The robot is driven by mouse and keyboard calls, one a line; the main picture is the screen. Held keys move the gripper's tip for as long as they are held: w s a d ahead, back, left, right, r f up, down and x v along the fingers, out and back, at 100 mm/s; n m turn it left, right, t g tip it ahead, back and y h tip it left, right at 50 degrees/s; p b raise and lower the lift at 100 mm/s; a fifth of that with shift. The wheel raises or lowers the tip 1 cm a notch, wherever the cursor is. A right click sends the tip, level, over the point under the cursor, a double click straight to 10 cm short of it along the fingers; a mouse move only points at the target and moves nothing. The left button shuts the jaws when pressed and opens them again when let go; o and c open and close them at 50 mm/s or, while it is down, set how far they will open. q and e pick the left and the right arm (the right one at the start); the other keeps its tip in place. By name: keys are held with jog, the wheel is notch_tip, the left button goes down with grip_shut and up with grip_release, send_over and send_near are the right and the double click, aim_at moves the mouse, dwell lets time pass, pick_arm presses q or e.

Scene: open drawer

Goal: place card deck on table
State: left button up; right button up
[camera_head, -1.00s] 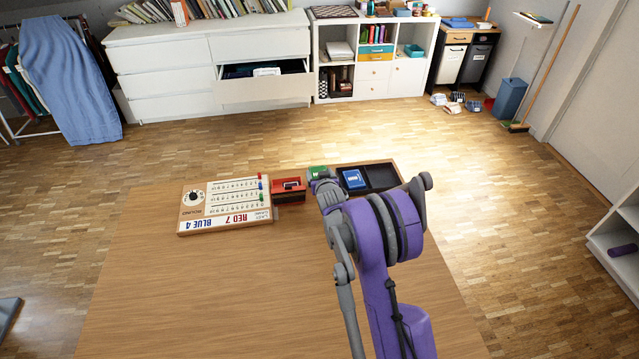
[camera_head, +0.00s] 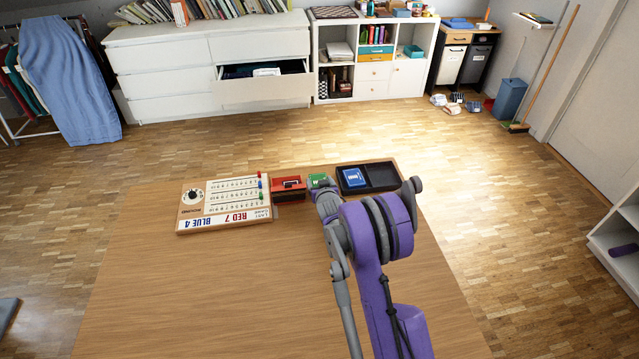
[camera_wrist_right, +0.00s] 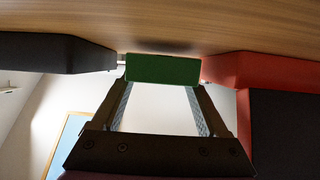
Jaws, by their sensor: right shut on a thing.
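The green card deck (camera_head: 318,180) is at the far edge of the wooden table (camera_head: 240,280), between a red box and a black tray. In the right wrist view the deck (camera_wrist_right: 161,69) sits between the fingertips, with the table surface close by and a dark shadow beside it. I cannot tell whether the deck touches the table. My right gripper (camera_head: 322,186) is shut on the deck; its fingers also show in the right wrist view (camera_wrist_right: 160,90). My left gripper is not in view.
The red box (camera_head: 288,189) is left of the deck, beside a scoreboard (camera_head: 224,206). The black tray (camera_head: 383,176) on the right holds a blue deck (camera_head: 354,177) in its left compartment; its right compartment is empty. The near table is clear. A dresser drawer (camera_head: 265,90) stands open behind.

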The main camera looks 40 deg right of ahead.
jog(key=o, duration=1.5)
jog(key=shift+s+a+f, duration=0.1)
jog(key=shift+a+f, duration=0.05)
jog(key=shift+f, duration=0.25)
jog(key=shift+c, duration=0.2)
jog(key=shift+r+p, duration=0.25)
jog(key=shift+p, duration=0.05)
jog(key=shift+r+p, duration=0.35)
jog(key=shift+p, duration=0.05)
jog(key=v, duration=1.2)
jog(key=shift+r+b, duration=0.15)
jog(key=shift+b, duration=0.2)
jog(key=s+a+r+n+g+y, duration=0.2)
jog(key=s+a+r, duration=0.1)
jog(key=s+a, duration=0.6)
jog(key=s+a+r+n+g+y, duration=0.25)
jog(key=s+a, duration=0.45)
jog(key=a, duration=0.5)
jog(key=s+a+g+y, duration=0.1)
jog(key=s+a, duration=0.2)
jog(key=s, duration=0.2)
jog(key=s+a+f+n+g+y, duration=0.1)
jog(key=s+a, duration=0.2)
jog(key=s, duration=0.2)
jog(key=shift+s+f, duration=0.25)
jog(key=shift+s, duration=0.15)
